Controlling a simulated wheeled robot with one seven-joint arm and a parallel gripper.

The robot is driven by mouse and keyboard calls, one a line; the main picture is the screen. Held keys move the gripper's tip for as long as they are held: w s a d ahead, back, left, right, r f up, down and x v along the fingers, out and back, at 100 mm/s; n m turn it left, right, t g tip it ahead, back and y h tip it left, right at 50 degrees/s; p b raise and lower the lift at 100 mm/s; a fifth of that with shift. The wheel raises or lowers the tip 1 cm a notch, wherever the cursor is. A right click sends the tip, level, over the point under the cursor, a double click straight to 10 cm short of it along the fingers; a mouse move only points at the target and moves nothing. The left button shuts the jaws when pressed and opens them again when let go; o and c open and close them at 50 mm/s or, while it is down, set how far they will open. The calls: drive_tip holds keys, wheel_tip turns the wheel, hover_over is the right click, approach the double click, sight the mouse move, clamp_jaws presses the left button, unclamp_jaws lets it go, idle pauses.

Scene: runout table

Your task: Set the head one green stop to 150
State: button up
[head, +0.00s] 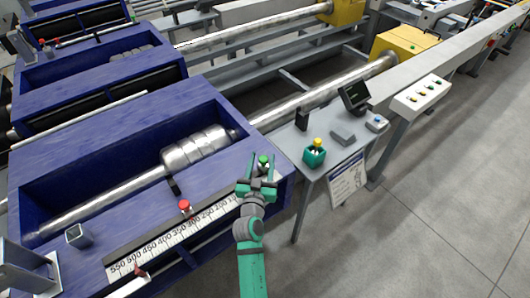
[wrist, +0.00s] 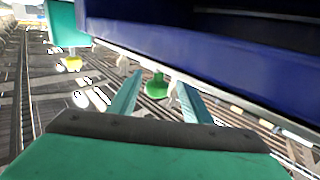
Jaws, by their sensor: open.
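The green stop (head: 263,160) is a small green knob near the right end of the white number scale (head: 170,240) on the near blue machine head. The scale's numbers run from 550 at the left down towards 100 at the right; the part at the low end is hidden by my gripper. My gripper (head: 261,170) is open, with its fingers around or just beside the green knob. In the wrist view the green knob (wrist: 157,85) shows between the two open fingers. I cannot tell whether they touch it. A red stop (head: 185,206) stands further left on the scale.
The blue machine head (head: 60,165) holds a metal shaft and cylinder (head: 195,148). The grey floor (head: 440,190) at the right is clear.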

drive_tip(key=shift+w+d, duration=0.3)
drive_tip(key=shift+w, duration=0.75)
drive_tip(key=shift+w+d, duration=0.25)
drive_tip(key=shift+w, duration=0.75)
clamp_jaws()
